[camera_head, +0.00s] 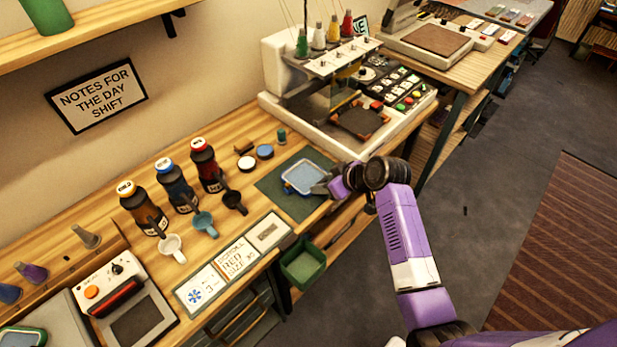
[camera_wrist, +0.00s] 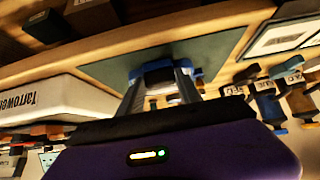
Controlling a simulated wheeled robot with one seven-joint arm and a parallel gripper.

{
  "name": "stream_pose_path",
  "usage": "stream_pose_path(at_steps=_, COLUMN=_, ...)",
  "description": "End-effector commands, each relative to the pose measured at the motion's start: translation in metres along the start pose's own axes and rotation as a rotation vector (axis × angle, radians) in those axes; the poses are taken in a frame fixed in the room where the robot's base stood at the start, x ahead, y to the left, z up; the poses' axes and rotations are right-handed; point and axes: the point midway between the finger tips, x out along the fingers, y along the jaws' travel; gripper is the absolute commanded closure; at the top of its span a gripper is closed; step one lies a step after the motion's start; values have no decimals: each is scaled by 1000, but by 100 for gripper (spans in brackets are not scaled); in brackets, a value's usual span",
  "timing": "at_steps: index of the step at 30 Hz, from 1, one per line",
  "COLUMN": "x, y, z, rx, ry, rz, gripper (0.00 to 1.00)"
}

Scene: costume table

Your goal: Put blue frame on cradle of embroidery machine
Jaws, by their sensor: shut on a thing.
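The blue frame (camera_head: 304,177) is a small rounded hoop with a pale middle, over the dark green mat (camera_head: 272,189). My gripper (camera_head: 322,187) is shut on its right side in the head view. In the wrist view the fingers of my gripper (camera_wrist: 165,95) reach to the blue frame (camera_wrist: 187,68), which is mostly hidden behind them. I cannot tell whether the frame touches the mat. The embroidery machine (camera_head: 285,105) stands farther back to the right. Its cradle (camera_head: 358,121) shows as a dark plate with orange-red parts, and nothing blue lies on it.
Paint bottles (camera_head: 178,186), small cups (camera_head: 205,224) and round lids (camera_head: 247,163) stand left of the mat. A sample board (camera_head: 235,259) lies along the front edge, with a green bin (camera_head: 303,264) below. Thread cones (camera_head: 333,30) top the machine. A second machine (camera_head: 425,42) stands beyond.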

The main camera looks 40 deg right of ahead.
Motion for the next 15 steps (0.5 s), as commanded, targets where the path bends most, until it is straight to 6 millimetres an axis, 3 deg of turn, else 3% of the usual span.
stream_pose_path(at_steps=15, x=-25, y=0, z=-24, rx=-1, ry=0, rz=0, gripper=94)
